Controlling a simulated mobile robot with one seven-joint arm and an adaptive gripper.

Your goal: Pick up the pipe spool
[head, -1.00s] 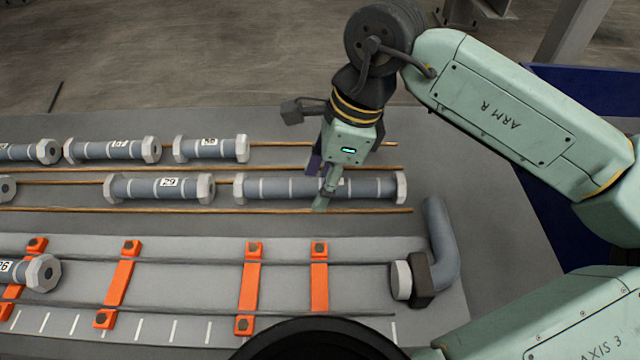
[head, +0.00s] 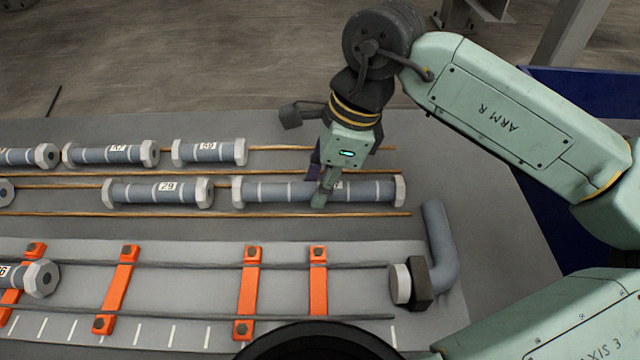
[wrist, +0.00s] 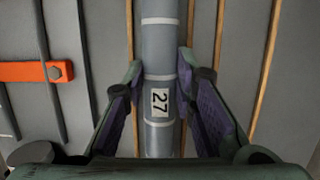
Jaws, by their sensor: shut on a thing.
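The pipe spool (head: 288,190) is a long grey-blue pipe with white bands and pale hexagonal flanges at both ends. It is at the front right of the wooden rails in the head view. In the wrist view the spool (wrist: 160,60) runs up the picture between my fingers and bears a label reading 27. My gripper (head: 324,192) is shut on its middle, with one finger on each side; the gripper (wrist: 160,110) hides part of the label in the head view. I cannot tell whether the spool is clear of the rails.
In front is a plate with orange clamps (head: 245,290) and thin rods.

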